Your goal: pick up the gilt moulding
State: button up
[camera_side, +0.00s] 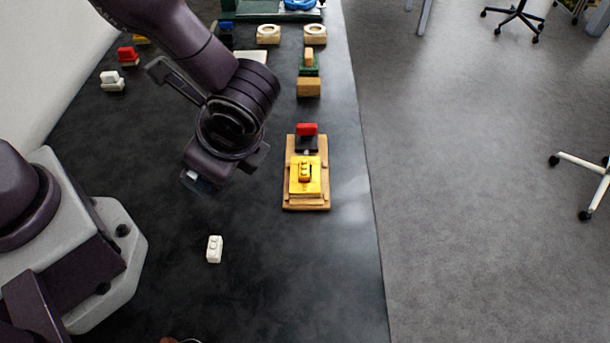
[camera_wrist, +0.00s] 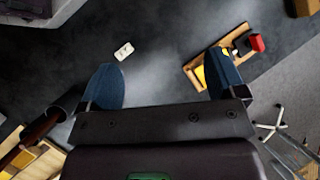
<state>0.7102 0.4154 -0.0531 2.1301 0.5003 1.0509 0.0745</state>
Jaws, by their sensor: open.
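In the side view a small gold-yellow moulded piece (camera_side: 305,171), which looks like the gilt moulding, lies on a flat yellow block (camera_side: 296,187). The block rests on a wooden board (camera_side: 291,205) near the table's right edge. My gripper (camera_side: 198,183) is above the table, to the left of the board and apart from it. In the wrist view my gripper (camera_wrist: 162,72) has its two blue fingers wide apart with nothing between them. The right finger hides much of the board (camera_wrist: 190,70) there; only a bit of yellow (camera_wrist: 200,75) shows, and I cannot make out the moulding.
A black block and a red block (camera_side: 307,129) stand at the board's far end. A white brick (camera_side: 214,249) lies alone nearer the front. Wooden blocks (camera_side: 308,87) and rings (camera_side: 268,34) stand farther back. The dark table (camera_side: 270,270) is clear around the white brick.

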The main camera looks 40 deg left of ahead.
aim_at(305, 181)
jog(key=d+f+m+t+y, duration=0.1)
jog(key=d+f+m+t, duration=0.1)
jog(key=f+m, duration=0.1)
jog(key=d+f+m+t+y, duration=0.1)
jog(key=d+f+m+t, duration=0.1)
jog(key=f+m, duration=0.2)
jog(key=w+d+f+m+t+y, duration=0.1)
jog(key=d+f+m+t, duration=0.1)
jog(key=f, duration=0.3)
jog(key=shift+w+d+f+m+y, duration=0.1)
jog(key=shift+d+f+m+y, duration=0.2)
jog(key=shift+d+m, duration=0.4)
jog(key=shift+w+d+f+m+t, duration=0.5)
jog(key=shift+w+m+t, duration=0.2)
jog(key=shift+m+t, duration=0.2)
jog(key=shift+w+d+r+m+t, duration=0.25)
jog(key=shift+w+d+r+t, duration=0.15)
jog(key=shift+w, duration=0.15)
jog(key=shift+w+d+r+m+t, duration=0.3)
jog(key=shift+w+d+r, duration=0.1)
jog(key=shift+w, duration=0.15)
jog(key=x, duration=0.6)
jog(key=shift+w+a, duration=0.15)
jog(key=shift+w, duration=0.15)
jog(key=x, duration=0.6)
jog(key=shift+w, duration=0.45)
jog(key=c, duration=1)
